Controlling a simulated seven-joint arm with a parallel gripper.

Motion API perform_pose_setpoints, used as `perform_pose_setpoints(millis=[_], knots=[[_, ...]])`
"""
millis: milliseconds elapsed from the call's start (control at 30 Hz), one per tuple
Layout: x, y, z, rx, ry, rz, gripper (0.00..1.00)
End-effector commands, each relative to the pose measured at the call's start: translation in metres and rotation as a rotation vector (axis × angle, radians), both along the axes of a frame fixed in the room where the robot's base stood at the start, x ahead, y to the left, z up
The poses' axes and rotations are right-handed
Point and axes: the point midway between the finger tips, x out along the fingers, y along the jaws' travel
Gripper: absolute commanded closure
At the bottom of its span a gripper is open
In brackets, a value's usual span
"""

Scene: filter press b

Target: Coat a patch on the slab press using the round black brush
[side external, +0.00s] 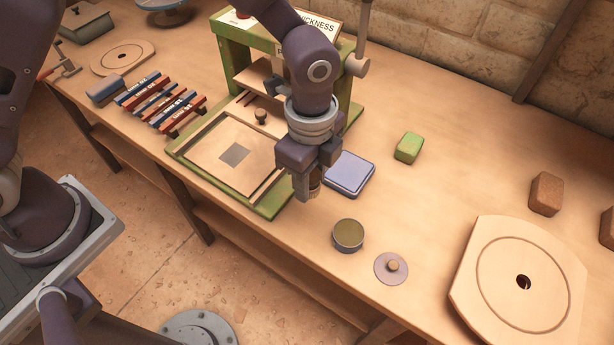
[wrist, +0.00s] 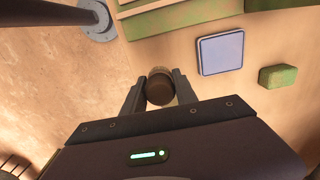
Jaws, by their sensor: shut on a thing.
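My gripper (side external: 308,192) points down over the bench in front of the press. In the wrist view its two fingers (wrist: 160,92) are closed around a round, brown-topped piece (wrist: 159,86), which I take to be the brush. Its bristles are hidden in both views. The slab press (side external: 232,61) has a green frame and a pale bed with a dark square patch (side external: 235,154) on it. My gripper is to the right of the patch and apart from it. An open round tin (side external: 348,236) with dull olive contents stands right of and nearer than my gripper.
A blue-violet square pad (side external: 349,174) lies just behind my gripper, with a green block (side external: 409,148) farther right. A knobbed lid (side external: 392,268) lies beside the tin. A large round-marked board (side external: 520,280) fills the right. Coloured bars (side external: 160,100) lie left of the press.

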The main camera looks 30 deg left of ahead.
Motion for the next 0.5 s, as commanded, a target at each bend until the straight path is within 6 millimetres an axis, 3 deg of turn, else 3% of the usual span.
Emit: perform_pose_setpoints(millis=[300, 500], knots=[[0.002, -0.076, 0.002, -0.003, -0.003, -0.602, 0.98], [0.000, -0.090, -0.007, 0.000, 0.000, -0.741, 0.98]])
